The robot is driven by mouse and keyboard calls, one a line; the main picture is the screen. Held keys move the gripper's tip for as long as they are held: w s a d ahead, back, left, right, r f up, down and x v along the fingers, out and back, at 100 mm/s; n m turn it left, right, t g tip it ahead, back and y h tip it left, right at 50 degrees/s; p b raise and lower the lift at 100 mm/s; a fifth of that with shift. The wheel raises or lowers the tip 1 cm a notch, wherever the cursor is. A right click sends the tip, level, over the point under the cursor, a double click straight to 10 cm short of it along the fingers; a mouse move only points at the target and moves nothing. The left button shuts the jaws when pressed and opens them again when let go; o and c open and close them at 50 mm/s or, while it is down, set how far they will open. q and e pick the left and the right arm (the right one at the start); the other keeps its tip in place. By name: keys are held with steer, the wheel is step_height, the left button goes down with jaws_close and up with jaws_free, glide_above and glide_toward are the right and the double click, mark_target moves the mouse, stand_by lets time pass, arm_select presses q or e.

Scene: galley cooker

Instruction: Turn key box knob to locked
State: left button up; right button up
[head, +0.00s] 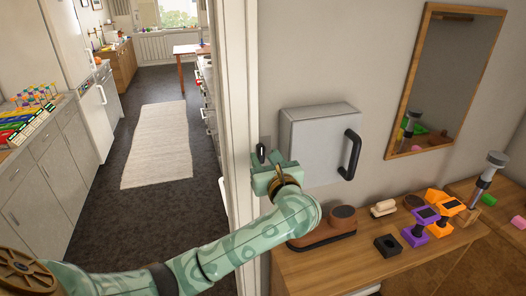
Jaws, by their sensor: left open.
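The key box (318,135) is a light grey box on the wall, right of the white door frame, with a black bar handle (351,155) on its right side. A small dark knob (261,151) shows at the box's left side. My left gripper (270,164) is open at the box's lower left, its fingers close to the knob. I cannot tell whether they touch it or sit around it. The gripper hides part of the area around the knob, and the knob's exact setting is too small to read. My right gripper is out of view.
A wooden counter (335,268) below the box holds a brown rounded object (322,228), a black block (388,246) and purple and orange items (419,226). A wood-framed mirror (440,85) hangs to the right. An open doorway with a pale rug (158,145) lies left.

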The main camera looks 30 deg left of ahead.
mark_target(262, 152)
arm_select(q)
steer(key=shift+x, duration=1.5)
steer(key=c, duration=0.7)
steer(key=shift+c, duration=0.2)
